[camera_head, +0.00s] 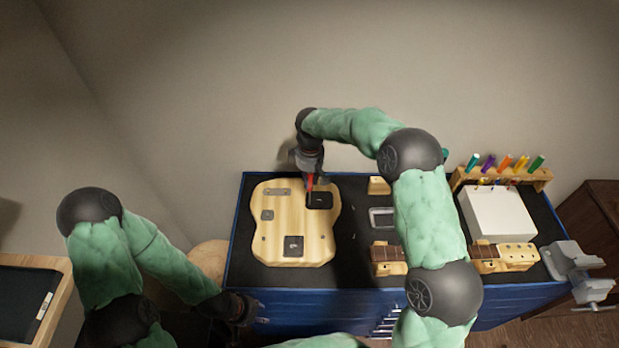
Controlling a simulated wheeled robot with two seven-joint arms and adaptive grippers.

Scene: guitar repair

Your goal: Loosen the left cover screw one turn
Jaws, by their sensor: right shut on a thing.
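The pale wooden guitar body (277,225) lies flat on the dark top of the blue bench. A dark cover plate (322,202) sits at its upper right; its screws are too small to make out. My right gripper (309,170) is above the body and shut on a red-handled screwdriver (310,184). The screwdriver points down at the left side of the plate; I cannot tell whether its tip touches a screw. My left gripper (250,308) hangs low at the front left of the bench, away from the body, and its jaws are unclear.
A second dark plate (293,246) is on the lower body. A small grey tray (382,218), a neck piece (387,258), a white box (497,214), a rack of coloured tools (510,175) and a grey vise (572,262) stand to the right. My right arm crosses the bench.

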